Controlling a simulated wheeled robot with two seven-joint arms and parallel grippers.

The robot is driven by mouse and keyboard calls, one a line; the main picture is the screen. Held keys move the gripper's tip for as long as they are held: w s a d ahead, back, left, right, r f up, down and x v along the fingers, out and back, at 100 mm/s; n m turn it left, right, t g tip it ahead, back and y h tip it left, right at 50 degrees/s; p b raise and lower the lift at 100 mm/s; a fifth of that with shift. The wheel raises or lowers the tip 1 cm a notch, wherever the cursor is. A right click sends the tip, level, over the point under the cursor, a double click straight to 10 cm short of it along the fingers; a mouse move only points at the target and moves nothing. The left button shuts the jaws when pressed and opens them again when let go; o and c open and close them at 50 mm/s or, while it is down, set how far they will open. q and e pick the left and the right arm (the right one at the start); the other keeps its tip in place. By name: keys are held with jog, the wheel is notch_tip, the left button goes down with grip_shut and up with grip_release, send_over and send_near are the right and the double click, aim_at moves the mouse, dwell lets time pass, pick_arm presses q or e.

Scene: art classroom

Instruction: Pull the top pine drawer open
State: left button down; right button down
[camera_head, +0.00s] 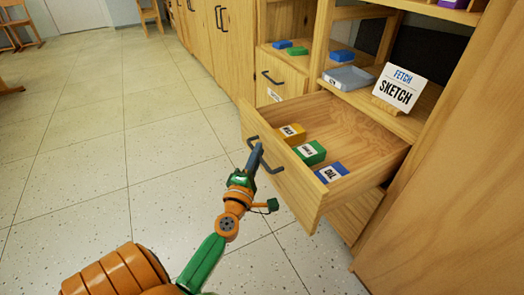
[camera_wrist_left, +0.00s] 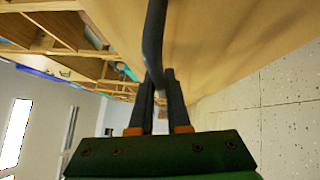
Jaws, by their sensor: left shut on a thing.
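The pine drawer (camera_head: 285,185) stands pulled out from the cabinet, with its inside in view. A yellow box (camera_head: 292,134), a green box (camera_head: 311,152) and a blue box (camera_head: 331,172) lie in it along the front. My left gripper (camera_head: 256,154) is at the drawer front, shut on the dark bar handle (camera_head: 268,155). In the left wrist view the handle (camera_wrist_left: 154,40) runs down between the fingers of the left gripper (camera_wrist_left: 160,80). My right gripper is not in view.
Another drawer (camera_head: 283,76) to the left is shut. The tiled floor (camera_head: 90,140) at left is mostly clear; chairs (camera_head: 18,25) stand far back.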

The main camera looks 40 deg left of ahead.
pick_arm(q)
jog(key=shift+s, duration=0.15)
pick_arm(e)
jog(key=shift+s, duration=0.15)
pick_arm(q)
jog(key=c, duration=0.9)
grip_release()
jog(key=b+v, duration=0.1)
jog(key=v, duration=0.6)
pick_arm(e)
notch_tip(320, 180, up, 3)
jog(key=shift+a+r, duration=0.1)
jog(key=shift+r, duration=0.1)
